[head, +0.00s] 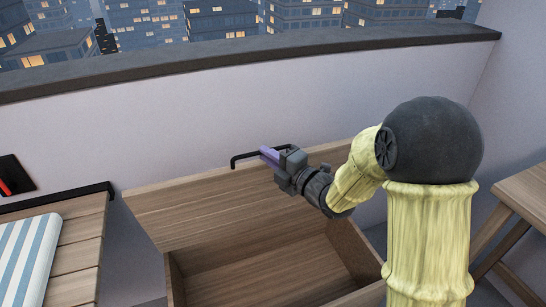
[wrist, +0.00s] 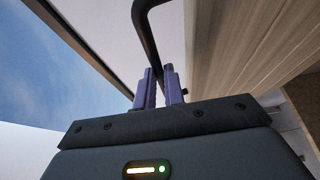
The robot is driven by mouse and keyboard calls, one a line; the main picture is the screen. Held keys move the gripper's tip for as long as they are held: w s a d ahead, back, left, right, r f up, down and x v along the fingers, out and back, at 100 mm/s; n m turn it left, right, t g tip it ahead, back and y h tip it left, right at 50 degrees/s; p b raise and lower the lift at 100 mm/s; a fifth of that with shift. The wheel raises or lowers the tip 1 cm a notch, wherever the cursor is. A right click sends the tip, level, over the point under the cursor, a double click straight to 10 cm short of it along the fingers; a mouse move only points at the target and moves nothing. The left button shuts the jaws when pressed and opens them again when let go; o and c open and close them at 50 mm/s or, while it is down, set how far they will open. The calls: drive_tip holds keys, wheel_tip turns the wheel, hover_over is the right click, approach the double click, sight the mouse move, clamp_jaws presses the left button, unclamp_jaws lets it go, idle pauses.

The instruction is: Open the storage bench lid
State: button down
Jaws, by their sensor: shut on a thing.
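The storage bench in the head view has its wooden lid (head: 190,207) raised and tilted back toward the wall. The open box (head: 265,275) below shows a bare wooden inside. A black bar handle (head: 240,158) stands off the lid's upper edge. My gripper (head: 266,152) is at this handle, with its purple fingers on it. In the wrist view the black handle (wrist: 146,35) runs down between the purple fingers of my gripper (wrist: 160,80), which are shut on it. The lid (wrist: 235,45) fills the right of that view. Part of the lid's edge is hidden behind my arm in the head view.
A wooden slatted seat with a blue-striped cushion (head: 28,258) stands at the left. A wooden table (head: 525,195) stands at the right. A pale wall (head: 200,115) with a dark ledge (head: 250,50) is behind the lid.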

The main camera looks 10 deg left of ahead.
drive_tip(key=c, duration=1.5)
unclamp_jaws()
drive_tip(key=b+v, duration=0.5)
drive_tip(key=v, duration=1.2)
drive_tip(key=shift+s+d+f, duration=0.1)
drive_tip(key=shift+s+d, duration=0.05)
